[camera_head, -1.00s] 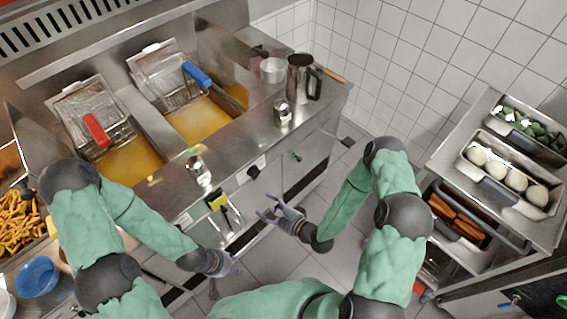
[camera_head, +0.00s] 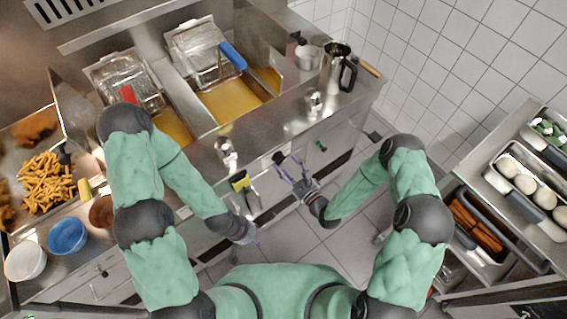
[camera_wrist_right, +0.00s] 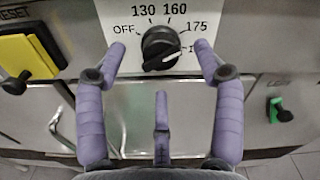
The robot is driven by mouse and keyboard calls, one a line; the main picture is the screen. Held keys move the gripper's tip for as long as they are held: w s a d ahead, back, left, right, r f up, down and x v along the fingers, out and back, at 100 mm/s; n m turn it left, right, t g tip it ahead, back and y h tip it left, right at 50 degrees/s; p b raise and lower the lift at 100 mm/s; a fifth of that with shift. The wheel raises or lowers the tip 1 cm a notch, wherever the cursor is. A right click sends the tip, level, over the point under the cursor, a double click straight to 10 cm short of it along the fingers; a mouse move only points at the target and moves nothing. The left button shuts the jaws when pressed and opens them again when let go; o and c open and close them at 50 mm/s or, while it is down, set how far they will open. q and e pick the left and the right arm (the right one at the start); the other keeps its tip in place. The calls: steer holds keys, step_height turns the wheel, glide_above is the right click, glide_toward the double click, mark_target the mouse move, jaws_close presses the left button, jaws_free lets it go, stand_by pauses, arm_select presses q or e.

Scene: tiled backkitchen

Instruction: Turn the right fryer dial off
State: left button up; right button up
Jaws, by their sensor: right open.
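The black fryer dial (camera_wrist_right: 160,47) sits on a white label on the fryer's front panel, in the right wrist view. OFF is at its left, then 130, 160 and 175 clockwise. The white mark on the dial appears to point lower right, towards a partly hidden number. In the head view the dial (camera_head: 279,157) is just beyond my right fingertips. My right gripper (camera_wrist_right: 160,52) is open and empty, its two upper fingers on either side of the dial, a third below. Contact cannot be told. My left gripper (camera_head: 250,236) hangs low before the counter; its fingers are unclear.
A yellow RESET switch (camera_wrist_right: 25,57) is left of the dial, and a green switch (camera_wrist_right: 280,110) is lower right. Fryer baskets (camera_head: 128,85), a steel jug (camera_head: 334,68) and fries (camera_head: 45,183) are on the counter. A food trolley (camera_head: 470,185) stands right.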

mark_target(280, 159)
steer(key=shift+x, duration=1.25)
steer(key=c, duration=1.2)
